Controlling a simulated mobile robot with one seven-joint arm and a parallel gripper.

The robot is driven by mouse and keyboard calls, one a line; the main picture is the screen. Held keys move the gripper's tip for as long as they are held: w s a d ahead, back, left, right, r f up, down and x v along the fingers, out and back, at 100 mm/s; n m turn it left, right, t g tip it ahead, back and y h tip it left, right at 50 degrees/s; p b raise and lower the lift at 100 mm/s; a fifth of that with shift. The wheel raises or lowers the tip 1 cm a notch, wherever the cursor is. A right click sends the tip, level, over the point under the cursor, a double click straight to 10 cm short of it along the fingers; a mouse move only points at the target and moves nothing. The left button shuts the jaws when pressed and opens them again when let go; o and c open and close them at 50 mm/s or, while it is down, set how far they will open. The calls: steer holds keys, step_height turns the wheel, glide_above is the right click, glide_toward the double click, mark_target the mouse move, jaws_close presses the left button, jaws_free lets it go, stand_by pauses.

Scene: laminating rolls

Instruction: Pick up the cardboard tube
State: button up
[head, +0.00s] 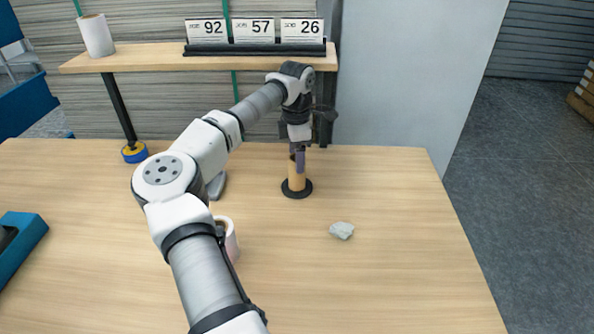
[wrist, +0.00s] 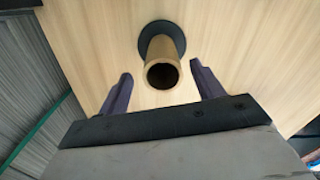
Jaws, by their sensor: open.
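The cardboard tube (head: 296,180) stands upright on a black round base (head: 297,194) on the wooden table. In the wrist view I look down at its open end; the tube (wrist: 162,70) rises from the black base (wrist: 160,35). My gripper (head: 299,158) is pointed down just above and around the top of the tube in the head view. In the wrist view my gripper (wrist: 160,88) is open, with one finger at each side of the tube and gaps between. The fingers partly hide the tube's top in the head view.
A crumpled grey-white lump (head: 342,230) lies right of the tube. A white roll (head: 231,240) is partly behind my arm. A blue-and-yellow tape roll (head: 135,152) sits near the back. A shelf (head: 150,62) holds a white roll (head: 96,35) and number cards (head: 254,31).

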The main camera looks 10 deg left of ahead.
mark_target(296, 182)
steer(key=f+p, duration=0.1)
steer(key=f, duration=0.4)
steer(key=shift+s+p, duration=0.2)
steer(key=shift+p, duration=0.15)
steer(key=c, duration=1.1)
steer(key=shift+o, duration=0.2)
